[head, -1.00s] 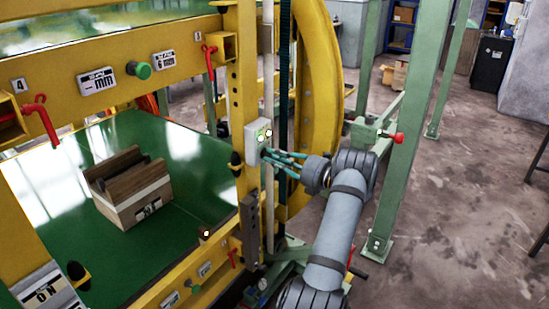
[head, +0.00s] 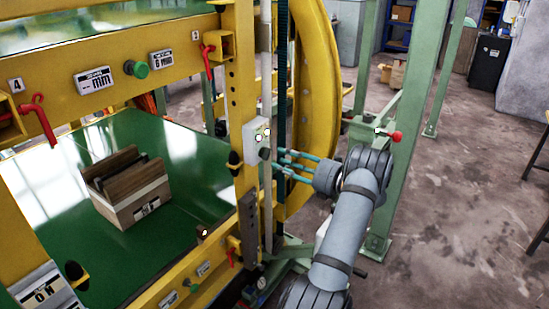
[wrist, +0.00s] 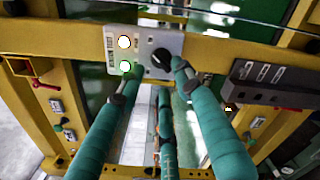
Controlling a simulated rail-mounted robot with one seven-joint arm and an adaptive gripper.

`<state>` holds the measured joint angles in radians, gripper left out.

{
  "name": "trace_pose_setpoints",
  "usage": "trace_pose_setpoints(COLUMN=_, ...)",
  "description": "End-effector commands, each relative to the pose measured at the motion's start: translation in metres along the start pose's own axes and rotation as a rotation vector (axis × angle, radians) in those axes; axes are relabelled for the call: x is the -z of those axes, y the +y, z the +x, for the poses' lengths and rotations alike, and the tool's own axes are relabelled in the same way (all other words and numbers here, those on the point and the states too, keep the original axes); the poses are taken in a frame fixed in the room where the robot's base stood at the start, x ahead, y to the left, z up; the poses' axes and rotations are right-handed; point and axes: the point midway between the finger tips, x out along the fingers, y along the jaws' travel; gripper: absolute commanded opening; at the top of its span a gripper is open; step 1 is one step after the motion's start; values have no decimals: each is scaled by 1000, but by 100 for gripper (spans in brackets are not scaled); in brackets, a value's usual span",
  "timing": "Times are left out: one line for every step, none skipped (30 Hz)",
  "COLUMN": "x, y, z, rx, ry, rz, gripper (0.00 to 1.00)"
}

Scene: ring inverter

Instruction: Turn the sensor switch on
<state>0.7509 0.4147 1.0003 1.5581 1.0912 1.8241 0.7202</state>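The sensor switch (head: 256,141) is a pale grey box on the yellow post in the head view. It also shows at the top of the wrist view (wrist: 143,42), with a black rotary knob (wrist: 160,60) on its right half. Two round lamps glow on its left half, the lower one with a green rim. My gripper (head: 280,159) has teal fingers and points at the box from the right, with a small gap to it. In the wrist view the fingers (wrist: 155,76) are spread and empty, with the right fingertip beside the knob. The knob's exact setting is hard to read.
A dark slotted metal bracket (wrist: 270,80) sits right of the box. A large yellow ring (head: 316,90) stands behind the post. A green post (head: 412,130) with a red-knobbed handle (head: 396,136) is close to my arm. A wooden block (head: 127,187) lies on the green table.

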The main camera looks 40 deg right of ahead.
Motion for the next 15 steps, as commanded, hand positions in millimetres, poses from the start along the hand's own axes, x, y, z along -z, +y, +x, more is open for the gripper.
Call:
trace_pose_setpoints(x=-1, y=-1, z=-13, rx=3, ry=-4, rz=1, gripper=34)
trace_pose_setpoints(x=-1, y=-1, z=-19, rx=3, ry=-3, rz=1, gripper=34)
trace_pose_setpoints(x=-1, y=0, z=-28, rx=2, ry=-3, rz=1, gripper=34)
trace_pose_setpoints(x=-1, y=-1, z=-34, rx=3, ry=-4, rz=1, gripper=34)
trace_pose_setpoints(x=-1, y=-1, z=-40, rx=3, ry=-2, rz=0, gripper=34)
trace_pose_setpoints(x=-1, y=0, z=-46, rx=2, ry=-2, rz=1, gripper=34)
trace_pose_setpoints(x=0, y=0, z=-51, rx=1, ry=-1, rz=1, gripper=34)
trace_pose_setpoints(x=0, y=0, z=-55, rx=1, ry=-1, rz=0, gripper=34)
trace_pose_setpoints(x=0, y=0, z=-60, rx=1, ry=-1, rz=-1, gripper=34)
trace_pose_setpoints(x=0, y=0, z=-64, rx=1, ry=-1, rz=-1, gripper=34)
trace_pose_setpoints(x=0, y=0, z=-67, rx=0, ry=-1, rz=0, gripper=34)
trace_pose_setpoints(x=0, y=0, z=-69, rx=0, ry=-1, rz=1, gripper=34)
trace_pose_setpoints(x=0, y=0, z=-71, rx=0, ry=-1, rz=1, gripper=34)
trace_pose_setpoints(x=0, y=0, z=-72, rx=-1, ry=0, rz=1, gripper=34)
trace_pose_setpoints(x=0, y=0, z=-74, rx=-1, ry=1, rz=1, gripper=34)
